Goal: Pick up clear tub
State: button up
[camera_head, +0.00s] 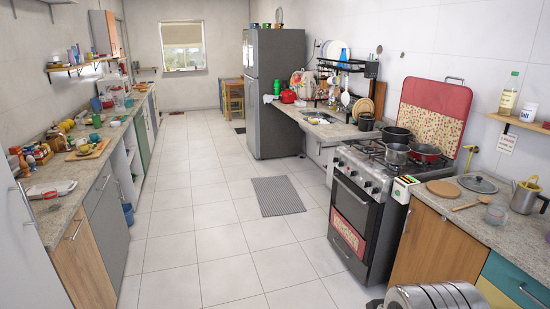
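A small see-through container (495,214), which looks like the clear tub, stands on the right counter near the front. It is right of the wooden spoon and left of a metal pot. It is small in the picture, so I cannot tell whether anything is in it. My gripper is not in view.
The stove (375,190) with several pots stands left of that counter. A glass lid (478,184), a round wooden board (443,189), a wooden spoon (470,203) and a metal pot (524,197) are near the container. The tiled floor (195,240) is open, with a grey mat (277,196).

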aim_at(300, 104)
jog(key=i, duration=5.85)
